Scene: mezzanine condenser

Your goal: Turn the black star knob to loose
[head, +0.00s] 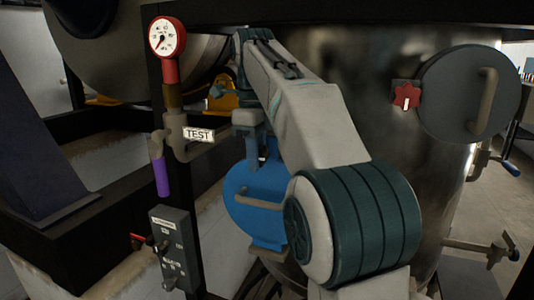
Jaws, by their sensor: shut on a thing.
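My gripper (260,148) points down at the hatch's upper edge. It is shut on a small dark thing there, which appears to be the black star knob. The knob is mostly hidden by my fingers and arm, so its shape and turn position cannot be seen.
A red star knob (405,96) sits beside a grey round hatch (458,95) at right. A red gauge (167,38), a TEST tag (198,134), a purple valve handle (162,177) and a control box (174,248) stand left of my arm. Pipe valves (487,248) stick out at lower right.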

